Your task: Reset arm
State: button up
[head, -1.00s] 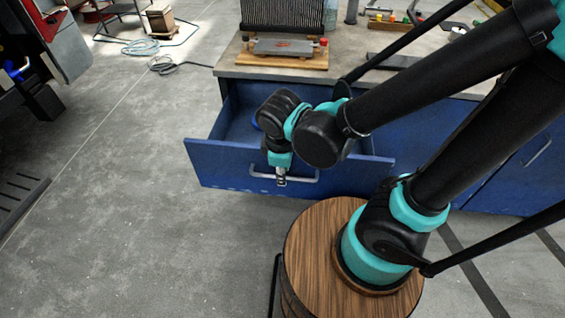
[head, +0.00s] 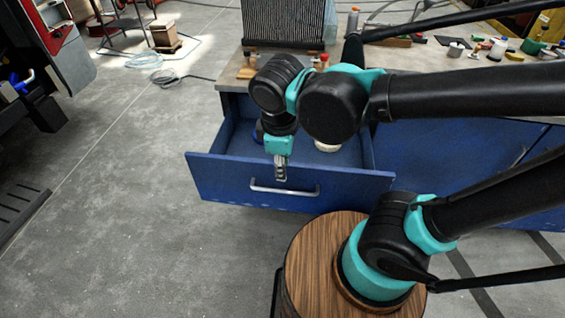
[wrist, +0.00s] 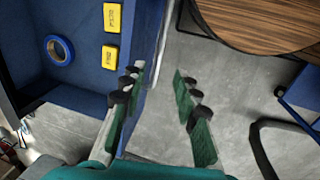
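My gripper (head: 281,172) hangs pointing down at the blue drawer's front in the head view. In the wrist view my gripper (wrist: 160,115) has its two green-padded fingers spread apart with nothing between them. The drawer (head: 235,182) is pulled out, and its grey bar handle (head: 285,190) is just below the fingertips in the picture. The drawer's front panel runs beside the left finger in the wrist view; I cannot tell whether they touch. My arm reaches in from the right, its elbow bent above the drawer.
Inside the drawer are a blue tape roll (wrist: 60,50) and two yellow boxes (wrist: 111,36); a cream round item (head: 327,146) shows in the head view. The workbench top (head: 425,57) behind holds small tools and jars. Grey floor (head: 110,210) at left is clear.

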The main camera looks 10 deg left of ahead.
jog(key=shift+r, duration=0.25)
dwell(0.3)
jog(key=w+d+f+m+t+y, duration=0.1)
jog(key=w+d+f+m+t, duration=0.1)
jog(key=w+d+m, duration=0.65)
jog(key=w+d+f+m+t, duration=0.15)
jog(key=w+d+m, duration=0.4)
jog(key=w, duration=0.65)
jog(key=w+d+m+t+h, duration=0.1)
jog(key=w+d+m, duration=0.3)
jog(key=d, duration=0.7)
jog(key=s+f+g, duration=0.2)
jog(key=s+f, duration=0.5)
jog(key=s, duration=0.5)
jog(key=shift+s+a+f, duration=0.3)
jog(key=shift+a+f, duration=0.05)
jog(key=shift+f, duration=0.05)
jog(key=shift+g, duration=0.25)
